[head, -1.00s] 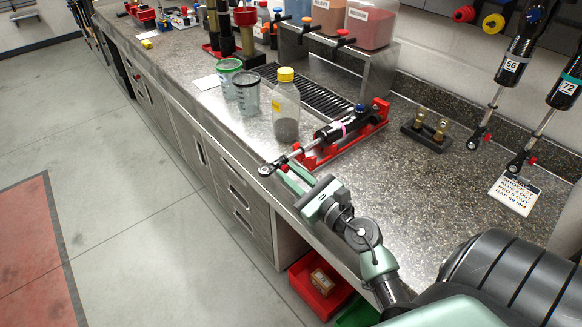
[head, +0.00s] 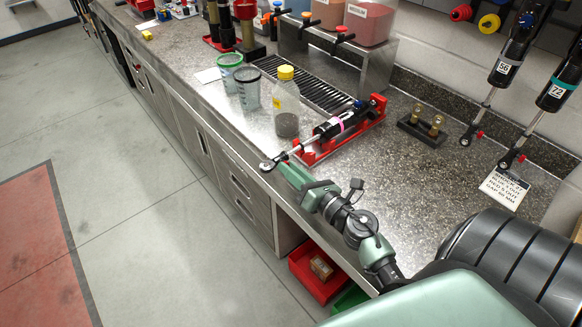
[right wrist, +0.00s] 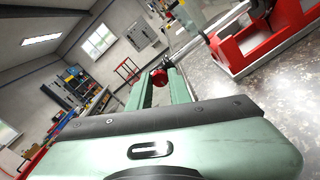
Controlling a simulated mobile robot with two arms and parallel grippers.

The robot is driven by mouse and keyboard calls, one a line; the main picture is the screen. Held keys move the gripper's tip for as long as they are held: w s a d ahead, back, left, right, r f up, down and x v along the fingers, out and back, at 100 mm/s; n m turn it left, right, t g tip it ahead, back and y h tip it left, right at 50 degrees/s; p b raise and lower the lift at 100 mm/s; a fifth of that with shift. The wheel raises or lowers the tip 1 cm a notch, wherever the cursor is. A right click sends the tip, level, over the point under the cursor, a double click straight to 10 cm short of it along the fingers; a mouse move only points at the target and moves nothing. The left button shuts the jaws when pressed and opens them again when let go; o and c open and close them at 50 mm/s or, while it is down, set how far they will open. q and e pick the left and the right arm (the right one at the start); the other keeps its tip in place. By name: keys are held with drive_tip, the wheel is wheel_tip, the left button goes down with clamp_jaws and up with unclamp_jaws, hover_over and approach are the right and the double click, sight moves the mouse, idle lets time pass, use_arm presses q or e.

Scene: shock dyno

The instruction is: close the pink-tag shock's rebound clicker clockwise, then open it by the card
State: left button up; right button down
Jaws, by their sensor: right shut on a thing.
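The shock with the pink tag (head: 341,124) lies in a red cradle (head: 373,111) on the bench, its rod end toward the front edge. A red clicker knob (right wrist: 159,77) shows near the rod end in the right wrist view. My right gripper (head: 284,169) is at that rod end, and in the right wrist view its two green fingers (right wrist: 161,88) are shut on the red knob. The knob's markings cannot be read. A white card (head: 504,187) with printed lines lies at the right of the bench. My left gripper is not in view.
A yellow-capped bottle (head: 286,104) and two cups (head: 247,89) stand just left of the shock. A stand with brass posts (head: 422,121) is behind it on the right. Two more shocks (head: 510,55) hang at upper right. A red bin (head: 318,272) sits below the bench.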

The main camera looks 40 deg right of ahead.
drive_tip(key=shift+m, duration=0.4)
drive_tip(key=c, duration=1.3)
unclamp_jaws()
drive_tip(key=s+b, duration=0.3)
drive_tip(key=s, duration=0.4)
drive_tip(key=shift+s+d, duration=0.4)
drive_tip(key=shift+s+a, duration=0.1)
